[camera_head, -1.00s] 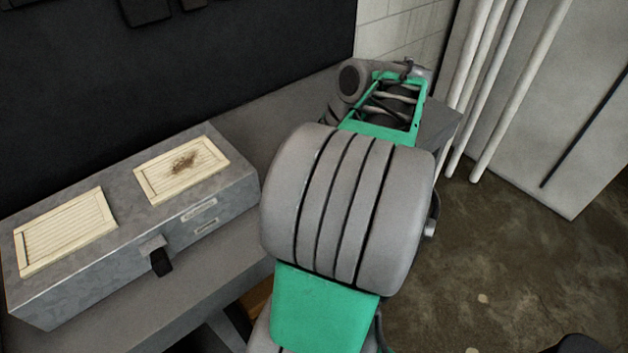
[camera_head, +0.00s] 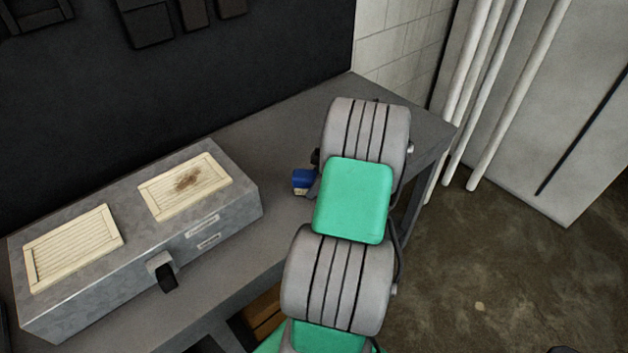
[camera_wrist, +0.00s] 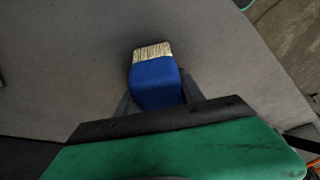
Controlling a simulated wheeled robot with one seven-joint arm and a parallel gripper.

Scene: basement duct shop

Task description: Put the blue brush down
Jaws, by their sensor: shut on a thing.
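The blue brush (camera_head: 303,181) shows at the left side of my arm in the head view, over the grey bench (camera_head: 262,150) to the right of the metal box. In the wrist view the brush (camera_wrist: 155,82) has a blue body and pale bristles pointing away from my gripper. My gripper (camera_wrist: 156,90) is shut on the brush, with a finger on either side of it. I cannot tell whether the brush touches the bench top.
A galvanized metal box (camera_head: 135,245) with two cream louvred panels stands on the bench to the left; one panel (camera_head: 185,186) has a dark stain. White pipes (camera_head: 485,95) lean at the right, beyond the bench end. The bench top between box and arm is clear.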

